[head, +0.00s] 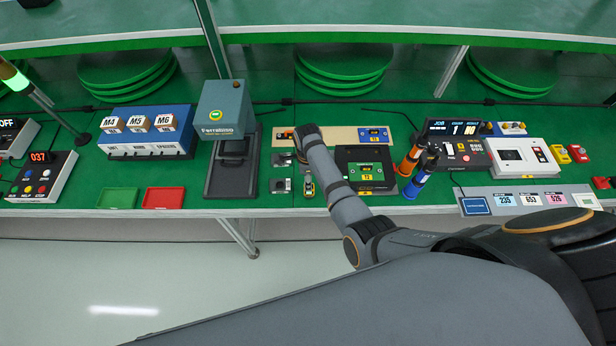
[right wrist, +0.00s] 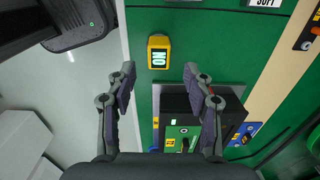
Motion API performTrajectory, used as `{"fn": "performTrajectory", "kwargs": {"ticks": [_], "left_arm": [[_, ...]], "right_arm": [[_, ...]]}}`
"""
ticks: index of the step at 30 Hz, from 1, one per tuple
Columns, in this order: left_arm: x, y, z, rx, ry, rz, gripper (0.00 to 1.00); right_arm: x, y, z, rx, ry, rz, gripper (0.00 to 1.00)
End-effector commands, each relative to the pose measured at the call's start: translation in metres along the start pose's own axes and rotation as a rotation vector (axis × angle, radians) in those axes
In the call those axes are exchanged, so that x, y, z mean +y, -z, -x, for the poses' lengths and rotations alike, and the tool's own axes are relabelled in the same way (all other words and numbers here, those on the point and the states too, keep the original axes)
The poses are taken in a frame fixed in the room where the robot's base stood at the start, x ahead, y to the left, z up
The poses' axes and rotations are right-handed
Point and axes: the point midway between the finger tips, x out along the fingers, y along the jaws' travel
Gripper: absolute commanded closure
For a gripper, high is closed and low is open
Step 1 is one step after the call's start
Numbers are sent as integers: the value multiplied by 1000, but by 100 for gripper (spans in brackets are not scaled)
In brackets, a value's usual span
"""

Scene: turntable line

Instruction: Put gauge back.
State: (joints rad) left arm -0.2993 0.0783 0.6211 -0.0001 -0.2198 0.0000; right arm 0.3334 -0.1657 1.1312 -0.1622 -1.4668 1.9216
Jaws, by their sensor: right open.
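A small yellow block (right wrist: 159,52) with a green-and-white lettered face, which may be the gauge, sits on the green bench near its front edge. It also shows in the head view (head: 309,188). My right gripper (right wrist: 160,78) is open above the bench. In the right wrist view the block appears just beyond the fingertips, between their lines, and apart from both. An orange-and-black piece (head: 285,134) lies on a tan board (head: 338,136) behind. In the head view my arm hides much of that area. My left gripper is not in view.
A grey press (head: 225,140) stands at the left. Green (head: 117,197) and red (head: 163,197) trays lie near the front edge.

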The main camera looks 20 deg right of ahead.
Motion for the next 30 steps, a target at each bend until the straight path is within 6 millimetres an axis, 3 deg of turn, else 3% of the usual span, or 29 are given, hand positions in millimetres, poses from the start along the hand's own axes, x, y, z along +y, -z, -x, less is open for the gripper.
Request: {"fn": "performTrajectory", "kwargs": {"ticks": [1,4,5,9,26,30], "left_arm": [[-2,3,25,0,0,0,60],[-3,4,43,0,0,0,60],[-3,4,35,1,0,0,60],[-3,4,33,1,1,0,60],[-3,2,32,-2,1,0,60],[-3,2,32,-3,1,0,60]], "right_arm": [[0,0,24,0,0,0,48],[0,0,42,0,0,0,48],[-1,0,41,-1,2,0,48],[0,0,56,-1,1,1,48],[1,2,57,1,1,9,48],[15,32,55,7,35,190,48]]}}
